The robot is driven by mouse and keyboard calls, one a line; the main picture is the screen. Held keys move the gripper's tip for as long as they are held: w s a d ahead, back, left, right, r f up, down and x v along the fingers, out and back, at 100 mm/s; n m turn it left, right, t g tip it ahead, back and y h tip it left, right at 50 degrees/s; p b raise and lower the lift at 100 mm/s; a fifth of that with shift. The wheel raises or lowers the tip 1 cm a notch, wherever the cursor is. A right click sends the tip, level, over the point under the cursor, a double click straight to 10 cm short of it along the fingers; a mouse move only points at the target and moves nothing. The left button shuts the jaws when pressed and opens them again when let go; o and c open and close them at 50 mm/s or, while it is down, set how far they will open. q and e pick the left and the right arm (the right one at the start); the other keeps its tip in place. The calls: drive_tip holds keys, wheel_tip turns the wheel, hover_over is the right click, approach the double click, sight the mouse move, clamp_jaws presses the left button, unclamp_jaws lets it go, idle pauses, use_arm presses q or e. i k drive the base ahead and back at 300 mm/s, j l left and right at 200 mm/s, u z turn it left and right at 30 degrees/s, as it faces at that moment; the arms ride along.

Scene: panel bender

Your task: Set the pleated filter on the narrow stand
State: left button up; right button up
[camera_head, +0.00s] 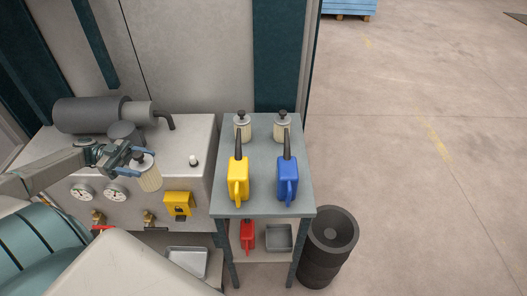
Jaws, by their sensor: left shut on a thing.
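My left gripper (138,157) comes in from the left and is shut on a pleated filter (149,176), a cream ribbed cylinder with a dark top. The filter hangs slightly tilted in front of the grey machine unit with gauges. The narrow stand (263,208) is a grey-topped table to the right of the gripper, apart from the held filter. My right gripper is not in view.
A yellow oil can (238,183) and a blue oil can (287,184) stand on the stand's top. A red can (247,234) and a grey bin (279,238) are on its lower shelf. Open floor lies farther right.

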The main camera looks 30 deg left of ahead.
sight(255, 159)
drive_tip(key=i, duration=0.95)
